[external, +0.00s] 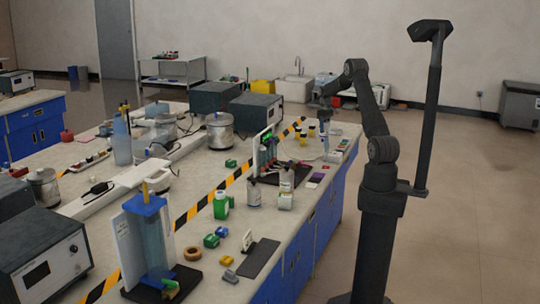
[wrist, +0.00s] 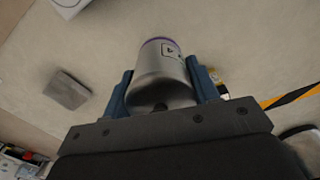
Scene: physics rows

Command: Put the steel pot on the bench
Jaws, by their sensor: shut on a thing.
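The steel pot (wrist: 162,78) is a grey metallic cylinder with a purple rim and a small dark-printed label. In the wrist view it sits between the two blue fingers of my gripper (wrist: 158,70), which are shut on it. In the external view my gripper (external: 325,112) is over the far right part of the bench (external: 292,226), which has a pale top and blue cabinets. The pot is too small there to make out clearly. Whether its base touches the bench top cannot be told.
Yellow-topped bottles (external: 312,131) stand close to my gripper. A lidded metal vessel (external: 219,131) and grey instrument boxes (external: 257,111) stand to the left. Striped tape (external: 205,200) crosses the bench. A flat grey block (wrist: 68,91) lies left of the pot.

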